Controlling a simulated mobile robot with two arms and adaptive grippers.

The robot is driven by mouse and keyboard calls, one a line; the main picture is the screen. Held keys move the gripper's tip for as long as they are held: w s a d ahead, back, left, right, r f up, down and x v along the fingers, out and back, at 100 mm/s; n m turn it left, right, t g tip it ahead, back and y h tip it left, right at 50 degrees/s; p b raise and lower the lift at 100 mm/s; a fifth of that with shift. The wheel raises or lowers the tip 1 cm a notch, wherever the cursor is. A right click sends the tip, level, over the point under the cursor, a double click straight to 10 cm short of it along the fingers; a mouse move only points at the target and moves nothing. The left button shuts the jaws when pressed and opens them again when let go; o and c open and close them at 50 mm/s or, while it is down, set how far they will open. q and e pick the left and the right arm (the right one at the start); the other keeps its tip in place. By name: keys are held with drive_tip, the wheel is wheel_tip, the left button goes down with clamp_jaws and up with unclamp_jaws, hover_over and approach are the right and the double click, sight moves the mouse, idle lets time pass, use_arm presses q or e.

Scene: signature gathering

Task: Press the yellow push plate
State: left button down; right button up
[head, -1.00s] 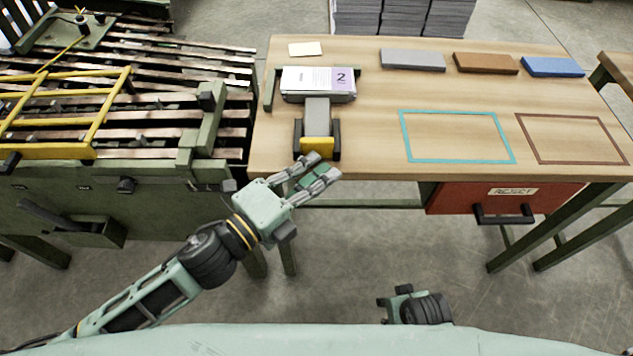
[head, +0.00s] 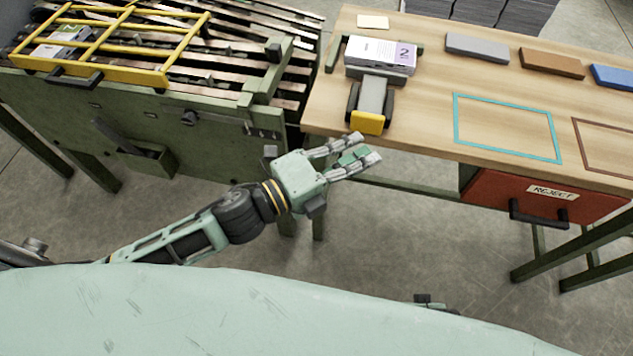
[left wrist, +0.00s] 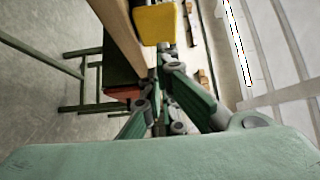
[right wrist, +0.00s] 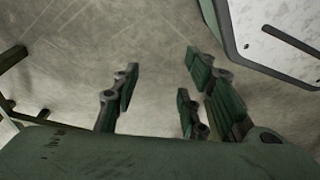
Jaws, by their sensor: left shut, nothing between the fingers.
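The yellow push plate (head: 367,122) is on the near end of a grey slide at the table's front edge, below a paper stack (head: 380,56) marked 2. My left gripper (head: 368,149) is shut and empty, just in front of the table edge, below and near the plate; I cannot tell the exact gap. In the left wrist view, the plate (left wrist: 155,22) shows at the top, beyond the fingers (left wrist: 162,78). My right gripper (right wrist: 160,75) has its fingers apart over bare floor; only a bit of it shows in the head view.
The wooden table (head: 430,110) bears grey (head: 476,48), brown (head: 552,63) and blue (head: 612,76) blocks and outlined areas. A red reject drawer (head: 490,193) hangs under its front edge. A green slatted machine (head: 215,125) stands at left.

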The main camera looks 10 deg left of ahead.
use_arm(q)
drive_tip(key=v, duration=0.8)
drive_tip(key=shift+a+b, duration=0.3)
drive_tip(key=shift+b, duration=0.05)
use_arm(e)
drive_tip(key=shift+w+a+r, duration=0.15)
drive_tip(key=shift+w+r, duration=0.95)
drive_tip(key=shift+r, duration=0.25)
use_arm(q)
drive_tip(key=shift+f, duration=0.1)
use_arm(e)
drive_tip(key=shift+s+f, duration=0.15)
drive_tip(key=shift+s, duration=0.05)
